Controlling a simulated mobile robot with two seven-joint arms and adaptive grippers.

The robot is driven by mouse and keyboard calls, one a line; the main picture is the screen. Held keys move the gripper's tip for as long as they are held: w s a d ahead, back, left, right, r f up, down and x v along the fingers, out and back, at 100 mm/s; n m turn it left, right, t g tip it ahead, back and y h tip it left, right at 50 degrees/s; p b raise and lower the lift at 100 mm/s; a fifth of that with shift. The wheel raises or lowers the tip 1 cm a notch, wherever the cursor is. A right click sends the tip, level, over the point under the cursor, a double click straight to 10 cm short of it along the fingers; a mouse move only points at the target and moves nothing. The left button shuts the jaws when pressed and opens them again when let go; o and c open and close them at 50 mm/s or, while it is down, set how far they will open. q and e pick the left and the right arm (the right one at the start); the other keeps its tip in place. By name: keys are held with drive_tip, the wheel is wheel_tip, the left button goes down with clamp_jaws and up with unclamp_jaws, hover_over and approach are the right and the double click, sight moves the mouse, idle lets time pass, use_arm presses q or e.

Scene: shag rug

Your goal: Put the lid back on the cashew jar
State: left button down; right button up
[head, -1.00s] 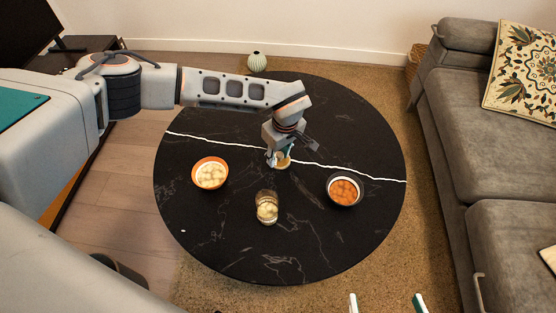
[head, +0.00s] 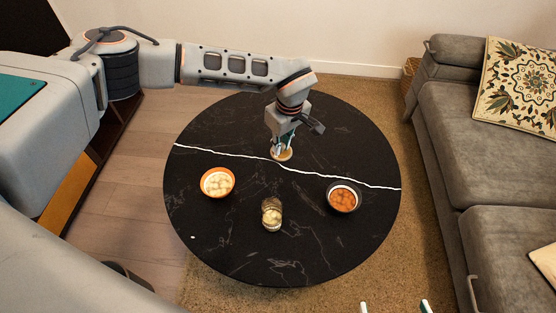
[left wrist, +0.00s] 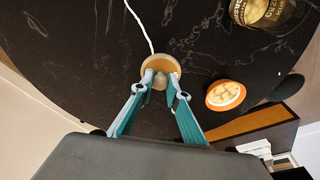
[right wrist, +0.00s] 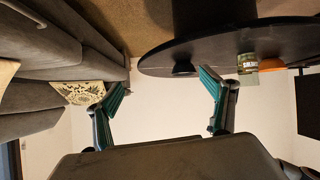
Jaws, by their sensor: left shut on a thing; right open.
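The open glass jar (head: 272,214) with pale cashews in it stands on the black round table (head: 300,255), toward the near side. It also shows in the left wrist view (left wrist: 268,12) at the top right. The round wooden lid (head: 283,155) is at my left gripper (head: 280,148), beyond the jar and near the white vein. In the left wrist view the left fingers are shut on the knob of the lid (left wrist: 160,63). I cannot tell whether the lid touches the table. My right gripper (right wrist: 165,105) is open and empty, away from the table; its fingertips show at the head view's bottom edge.
An orange bowl (head: 217,183) of pale pieces stands left of the jar. A dark bowl (head: 343,196) of orange pieces stands to the right. The tabletop between lid and jar is clear. A grey sofa (head: 455,130) is at the right.

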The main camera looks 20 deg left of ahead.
sight(281, 155)
use_arm(q)
wheel_tip(281, 155, up, 8)
drive_tip(key=shift+f+p, duration=0.15)
drive_tip(key=shift+p, duration=0.6)
drive_tip(key=shift+r, duration=0.35)
drive_tip(key=shift+s+r+p, duration=0.1)
drive_tip(key=shift+r+p, duration=0.2)
drive_tip(key=shift+r, duration=0.05)
drive_tip(key=s+d+f+m+t+h+p, duration=0.1)
drive_tip(key=s+d+m+p, duration=0.1)
drive_tip(key=s+m+p, duration=0.6)
drive_tip(key=s+d+m+h+p, duration=0.15)
drive_tip(key=s+m+p, duration=0.3)
drive_tip(key=s, duration=0.45)
wheel_tip(281, 155, down, 7)
drive_tip(key=b, duration=0.3)
drive_tip(key=shift+s+d+y, duration=0.15)
drive_tip(key=shift+d+y, duration=0.25)
drive_tip(key=shift+y, duration=0.05)
use_arm(e)
drive_tip(key=shift+d+r+h, duration=0.2)
drive_tip(key=shift+d+r, duration=0.1)
drive_tip(key=shift+r, duration=0.45)
drive_tip(key=shift+d+r+h, duration=0.2)
drive_tip(key=shift+d+r, duration=0.1)
drive_tip(key=shift+r, duration=0.4)
